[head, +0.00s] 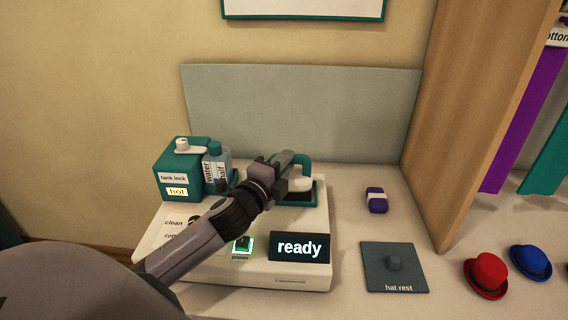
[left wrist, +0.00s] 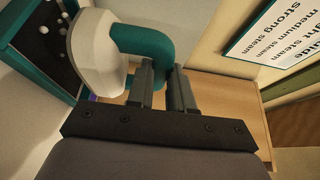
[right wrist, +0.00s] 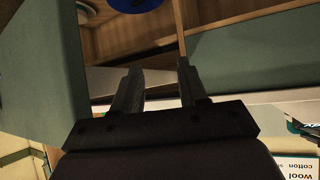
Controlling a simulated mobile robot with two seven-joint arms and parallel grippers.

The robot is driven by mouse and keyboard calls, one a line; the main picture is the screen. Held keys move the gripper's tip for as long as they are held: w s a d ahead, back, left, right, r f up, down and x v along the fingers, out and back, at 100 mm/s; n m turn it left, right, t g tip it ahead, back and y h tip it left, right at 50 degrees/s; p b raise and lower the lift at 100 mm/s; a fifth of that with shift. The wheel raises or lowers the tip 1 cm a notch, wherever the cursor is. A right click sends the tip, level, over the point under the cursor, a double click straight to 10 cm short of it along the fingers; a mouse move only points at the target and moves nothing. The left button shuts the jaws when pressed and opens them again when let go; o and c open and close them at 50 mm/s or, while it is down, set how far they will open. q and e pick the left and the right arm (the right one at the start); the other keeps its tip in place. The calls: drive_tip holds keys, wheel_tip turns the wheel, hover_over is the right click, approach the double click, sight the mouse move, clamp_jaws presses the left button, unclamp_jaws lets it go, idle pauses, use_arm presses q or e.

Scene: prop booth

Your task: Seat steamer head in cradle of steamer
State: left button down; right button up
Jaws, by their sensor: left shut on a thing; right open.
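The steamer (head: 180,245) is a white base with a "ready" display (head: 299,248), a lit green power switch and a teal tank marked "hot". Its teal-rimmed cradle (head: 315,197) is at the back right of the base. The steamer head (head: 300,184) is white with a teal looped handle (head: 303,157). My left gripper (head: 285,160) is shut on the handle and holds the head at the cradle. In the left wrist view, the head (left wrist: 95,58) is beside a dark, white-dotted, teal-edged surface; contact is unclear. My right gripper (right wrist: 160,78) is open and empty.
A water bottle (head: 216,165) stands beside the tank. A purple block (head: 376,200) and the hat rest (head: 394,265) lie to the right. Red (head: 486,273) and blue (head: 531,262) hats sit beyond a wooden partition (head: 490,120). A grey panel (head: 300,115) stands behind the steamer.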

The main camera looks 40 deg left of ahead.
use_arm(q)
drive_tip(key=shift+f, duration=0.1)
drive_tip(key=shift+f+b, duration=0.45)
drive_tip(key=shift+f, duration=0.05)
drive_tip(key=shift+f, duration=0.3)
drive_tip(key=shift+f+b, duration=0.35)
drive_tip(key=shift+b, duration=0.1)
drive_tip(key=shift+f, duration=0.1)
idle(0.4)
drive_tip(key=c, duration=0.9)
unclamp_jaws()
drive_tip(key=shift+f, duration=0.15)
drive_tip(key=shift+s+d+b, duration=0.15)
drive_tip(key=shift+s+b, duration=0.05)
drive_tip(key=shift+s, duration=1.6)
drive_tip(key=shift+s+d+b, duration=0.15)
drive_tip(key=shift+s+b, duration=0.05)
drive_tip(key=shift+s, duration=1.6)
